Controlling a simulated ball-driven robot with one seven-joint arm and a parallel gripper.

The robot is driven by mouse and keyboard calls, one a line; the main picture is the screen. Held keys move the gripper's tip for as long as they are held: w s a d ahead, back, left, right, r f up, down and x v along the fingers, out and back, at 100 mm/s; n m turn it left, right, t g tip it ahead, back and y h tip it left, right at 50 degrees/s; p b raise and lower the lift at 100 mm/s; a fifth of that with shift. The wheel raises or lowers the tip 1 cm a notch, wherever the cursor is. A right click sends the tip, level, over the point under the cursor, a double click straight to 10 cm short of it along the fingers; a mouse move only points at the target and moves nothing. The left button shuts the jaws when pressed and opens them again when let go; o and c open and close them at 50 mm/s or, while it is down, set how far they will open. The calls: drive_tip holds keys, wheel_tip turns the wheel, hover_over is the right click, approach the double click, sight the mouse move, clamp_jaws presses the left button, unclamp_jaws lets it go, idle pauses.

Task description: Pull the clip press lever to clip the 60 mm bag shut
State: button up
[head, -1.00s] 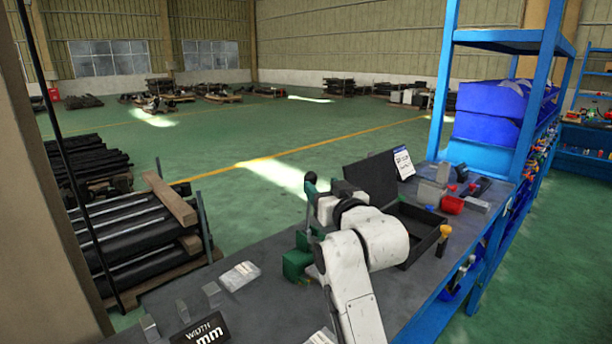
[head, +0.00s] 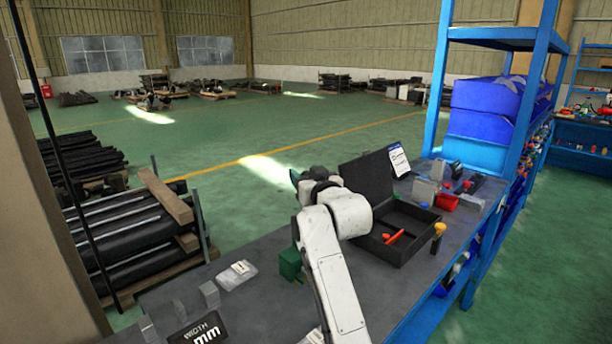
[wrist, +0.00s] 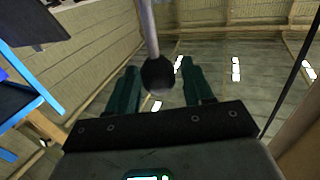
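A green clip press (head: 291,263) stands on the grey bench, partly hidden behind my white arm. In the wrist view a pale rod with a black ball knob (wrist: 158,74) shows between my dark green fingers; it looks like the press lever. My gripper (wrist: 161,80) is open around the knob, with a gap at the right finger; I cannot tell whether the left finger touches it. In the head view only a bit of my gripper (head: 295,179) shows, above the press. A clear bag (head: 237,275) with a label lies left of the press.
Small grey blocks (head: 209,294) and a black width sign (head: 200,330) ending in "mm" stand at the near left. An open black case (head: 408,235) with an orange item lies right of my arm. A blue shelf (head: 440,100) rises behind.

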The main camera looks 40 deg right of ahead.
clamp_jaws()
drive_tip(key=shift+f, duration=0.1)
idle(0.3)
drive_tip(key=s+f+m+t+h+b, duration=0.3)
drive_tip(key=s+f+t+b, duration=0.2)
drive_tip(key=s+b, duration=0.7)
drive_tip(key=shift+s+d+f+b, duration=0.25)
drive_tip(key=shift+f+b, duration=0.75)
drive_tip(key=shift+b, duration=0.4)
drive_tip(key=shift+o, duration=0.7)
unclamp_jaws()
drive_tip(key=shift+s, duration=0.1)
